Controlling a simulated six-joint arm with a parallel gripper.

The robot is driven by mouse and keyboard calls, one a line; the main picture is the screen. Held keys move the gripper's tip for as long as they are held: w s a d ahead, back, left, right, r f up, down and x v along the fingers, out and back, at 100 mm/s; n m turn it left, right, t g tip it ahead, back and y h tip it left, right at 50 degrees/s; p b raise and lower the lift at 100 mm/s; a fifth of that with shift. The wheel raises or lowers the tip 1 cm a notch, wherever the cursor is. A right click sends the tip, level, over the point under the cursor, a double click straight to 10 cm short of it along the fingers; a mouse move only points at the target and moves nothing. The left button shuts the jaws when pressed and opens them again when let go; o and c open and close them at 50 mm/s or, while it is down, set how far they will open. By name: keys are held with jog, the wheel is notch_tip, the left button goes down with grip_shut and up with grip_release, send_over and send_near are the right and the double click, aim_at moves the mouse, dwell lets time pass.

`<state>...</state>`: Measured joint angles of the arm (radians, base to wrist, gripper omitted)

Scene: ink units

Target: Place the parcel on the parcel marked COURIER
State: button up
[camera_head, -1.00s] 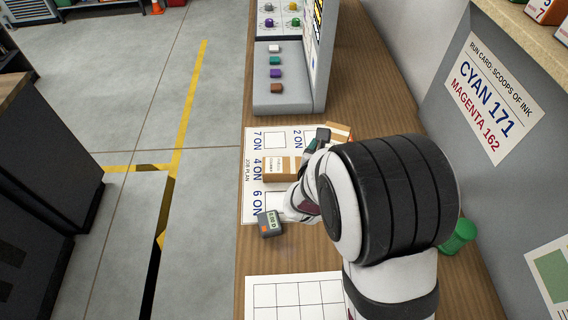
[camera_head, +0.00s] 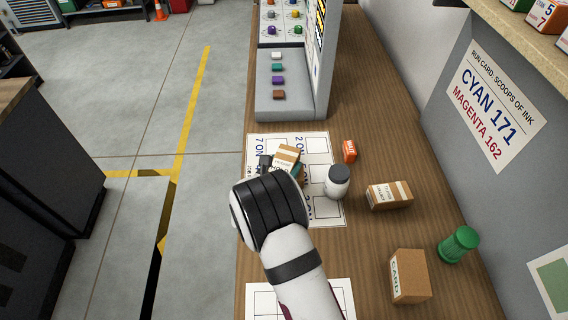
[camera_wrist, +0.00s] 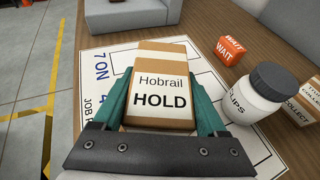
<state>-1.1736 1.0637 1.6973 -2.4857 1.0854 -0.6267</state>
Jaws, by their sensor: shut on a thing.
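My gripper (camera_head: 281,170) is shut on a brown cardboard parcel (camera_head: 287,152) with a pale tape band. In the wrist view, the parcel (camera_wrist: 160,93) carries a white label reading "Hobrail HOLD", between the teal jaws of my gripper (camera_wrist: 160,112). It is over the job plan sheet (camera_head: 318,146); whether it touches anything below cannot be told. The parcel that lay on the sheet earlier is hidden behind my gripper and the held parcel. Another taped parcel (camera_head: 388,196) stands at right; its label reads "COLLECT" in the wrist view (camera_wrist: 312,97). No COURIER label is readable.
A white jar (camera_head: 337,184) with a grey lid and an orange WAIT block (camera_head: 349,151) stand right of my gripper. A CARD box (camera_head: 410,277) and green container (camera_head: 459,245) are at lower right. A grey console (camera_head: 290,85) stands beyond the sheet.

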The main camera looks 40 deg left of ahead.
jog(key=o, duration=1.5)
jog(key=shift+f, duration=0.1)
jog(key=shift+r, duration=0.2)
jog(key=v, duration=1.2)
jog(key=w+d+r+m+h, duration=0.3)
jog(key=w+d+m+h, duration=0.15)
jog(key=d, duration=0.35)
jog(key=w+d+r+m+h, duration=0.3)
jog(key=w+d+r+m, duration=0.15)
jog(key=d+m, duration=0.2)
jog(key=s+d+r+m+g+h, duration=0.25)
jog(key=d+m, duration=0.45)
jog(key=d, duration=0.4)
jog(key=s+d+r+m+g+h, duration=0.1)
jog(key=d+m+g+h, duration=0.25)
jog(key=d+m, duration=0.6)
jog(key=s+d+m+g+y, duration=0.2)
jog(key=s+d+m+g, duration=0.4)
jog(key=s+d, duration=0.25)
jog(key=s+a+m+y, duration=0.1)
jog(key=s+m+y, duration=0.1)
jog(key=s+m, duration=0.1)
jog(key=s+a+r+m+y, duration=0.1)
jog(key=s+a+m+y, duration=0.1)
jog(key=m, duration=0.3)
jog(key=s+a+m+y, duration=0.2)
jog(key=s+m+y, duration=0.2)
jog(key=shift+a+r+m+g, duration=0.25)
jog(key=shift+g, duration=0.05)
